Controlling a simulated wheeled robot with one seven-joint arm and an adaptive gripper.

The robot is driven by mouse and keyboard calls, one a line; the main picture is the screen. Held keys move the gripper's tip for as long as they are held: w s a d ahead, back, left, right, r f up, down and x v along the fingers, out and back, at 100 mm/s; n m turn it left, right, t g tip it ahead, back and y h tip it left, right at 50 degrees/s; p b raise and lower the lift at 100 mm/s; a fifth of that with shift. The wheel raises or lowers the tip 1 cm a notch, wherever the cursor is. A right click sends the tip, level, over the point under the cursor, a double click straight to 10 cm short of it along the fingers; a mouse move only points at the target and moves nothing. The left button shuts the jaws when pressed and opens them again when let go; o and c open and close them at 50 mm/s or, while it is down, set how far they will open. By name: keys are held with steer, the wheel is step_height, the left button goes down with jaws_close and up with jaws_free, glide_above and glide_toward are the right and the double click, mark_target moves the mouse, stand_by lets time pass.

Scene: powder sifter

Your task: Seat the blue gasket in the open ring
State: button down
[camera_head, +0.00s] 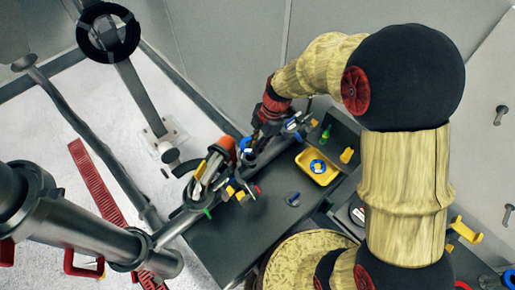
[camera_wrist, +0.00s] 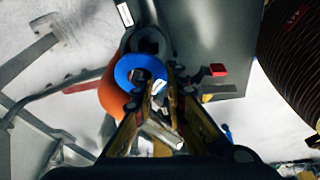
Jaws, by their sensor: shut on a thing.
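My gripper (camera_wrist: 162,80) has its two fingers closed on the right edge of the blue gasket (camera_wrist: 128,66), a round ring seen nearly face-on in the wrist view. A dark grey ring-shaped opening (camera_wrist: 148,35) shows just beyond the gasket and is partly covered by it. It may be the open ring; I cannot tell whether the gasket touches it. In the head view my gripper (camera_head: 251,138) is beside the pipework at the middle, with a bit of blue gasket (camera_head: 245,143) at its tip. The fingers are too small there to judge.
An orange rounded part (camera_wrist: 111,96) lies close left of the gasket. A yellow tray (camera_head: 333,177) holding a blue round item stands on the dark bench (camera_head: 240,235). A red slotted strip (camera_head: 95,185) lies left. Clamps and tools crowd the pipe left of my gripper.

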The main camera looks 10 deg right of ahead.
steer(key=shift+f+b, duration=0.15)
steer(key=shift+b, duration=0.3)
steer(key=b, duration=0.5)
glide_above(253, 162)
steer(key=d, duration=0.1)
step_height(253, 162, down, 6)
steer(key=shift+w+r, duration=0.1)
steer(key=shift+r, duration=0.15)
steer(key=shift+b, duration=0.85)
stand_by(1.2)
steer(key=shift+f+b, duration=1.1)
steer(key=shift+f, duration=0.05)
steer(key=c, duration=1.7)
jaws_free()
steer(key=shift+c, duration=0.2)
steer(key=shift+r, duration=0.1)
steer(key=v, duration=1.1)
steer(key=shift+w+r, duration=0.15)
steer(key=shift+r, duration=0.25)
